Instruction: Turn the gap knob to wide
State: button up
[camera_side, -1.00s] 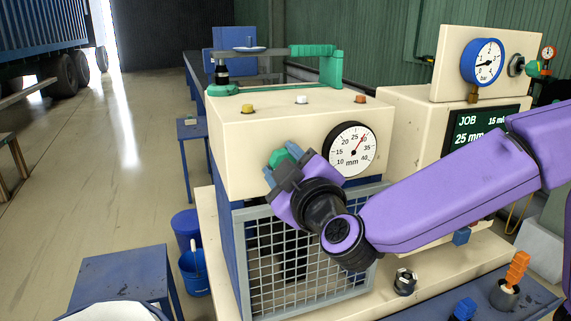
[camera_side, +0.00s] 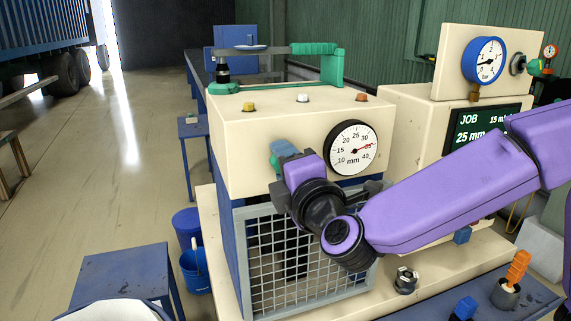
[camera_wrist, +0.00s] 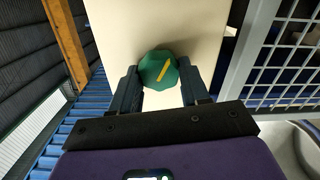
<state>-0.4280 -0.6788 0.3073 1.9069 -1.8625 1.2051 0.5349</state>
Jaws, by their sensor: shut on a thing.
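The green knob (camera_wrist: 157,70) with a yellow pointer stripe sits on the cream front panel in the wrist view. Its stripe slants from lower left to upper right. My gripper (camera_wrist: 160,88) has one finger on each side of it and is shut on it. The round white mm dial (camera_side: 351,149) is right of the knob.
A screen (camera_side: 482,132) at the right reads JOB and 25 mm. A mesh guard (camera_side: 295,262) is below my wrist. Yellow, white and orange buttons (camera_side: 302,98) line the machine top. A blue pressure gauge (camera_side: 484,61) stands behind at the right.

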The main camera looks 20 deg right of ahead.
jog(key=n, duration=1.1)
jog(key=shift+d+f, duration=0.1)
jog(key=shift+f, duration=0.05)
dwell(0.3)
jog(key=o, duration=1.1)
jog(key=shift+c, duration=0.2)
jog(key=s, duration=1.7)
jog(key=shift+s, duration=0.25)
jog(key=shift+d, duration=0.1)
